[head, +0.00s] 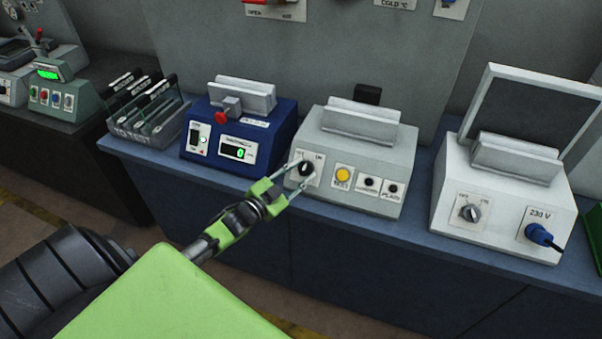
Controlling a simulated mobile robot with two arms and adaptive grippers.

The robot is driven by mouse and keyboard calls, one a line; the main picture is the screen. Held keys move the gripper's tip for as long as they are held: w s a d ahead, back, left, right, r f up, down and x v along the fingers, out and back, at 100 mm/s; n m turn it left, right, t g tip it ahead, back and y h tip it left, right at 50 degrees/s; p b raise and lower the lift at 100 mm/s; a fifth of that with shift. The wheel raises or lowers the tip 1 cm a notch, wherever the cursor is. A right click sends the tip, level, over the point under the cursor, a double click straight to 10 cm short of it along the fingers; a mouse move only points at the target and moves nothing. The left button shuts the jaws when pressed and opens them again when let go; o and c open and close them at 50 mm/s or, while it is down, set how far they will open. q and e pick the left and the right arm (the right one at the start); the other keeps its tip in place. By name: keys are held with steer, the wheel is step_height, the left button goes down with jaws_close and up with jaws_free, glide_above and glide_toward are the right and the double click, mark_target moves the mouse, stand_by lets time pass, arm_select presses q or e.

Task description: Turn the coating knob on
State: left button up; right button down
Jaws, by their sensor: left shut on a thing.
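The coating knob (306,168) is a small black knob on a white plate with OFF and ON marks, on the sloped front of a light grey device (345,210). My left gripper (303,171), green with thin pale fingers, reaches in from the lower left and is shut on the knob. The fingers partly hide the knob and its plate, so I cannot tell the pointer's exact position. To the right on the same front are a yellow button (343,174) and two dark round lamps (370,183). Neither lamp looks lit. My right gripper is not in view.
A blue device (264,127) with a green digit display stands just left. A white device (453,238) with a grey knob, a blue 230 V plug (540,236) and a raised lid stands right. A rack of frames (150,112) stands at far left. The bench's front edge is clear.

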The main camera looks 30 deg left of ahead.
arm_select(q)
steer(key=m+h, duration=0.1)
steer(key=m+g, duration=0.1)
steer(key=m, duration=0.1)
steer(key=m+g+h, duration=0.1)
steer(key=m, duration=0.1)
steer(key=shift+w+a+r+h, duration=0.1)
steer(key=shift+a+r+h, duration=0.05)
steer(key=shift+a+h, duration=0.15)
steer(key=shift+m, duration=0.3)
steer(key=o, duration=1.1)
steer(key=shift+c, duration=0.2)
steer(key=shift+o, duration=0.2)
steer(key=shift+w+d, duration=0.1)
steer(key=shift+w, duration=0.15)
steer(key=shift+s, duration=0.1)
steer(key=v, duration=1.1)
steer(key=shift+s+a, duration=0.3)
steer(key=shift+s, duration=0.05)
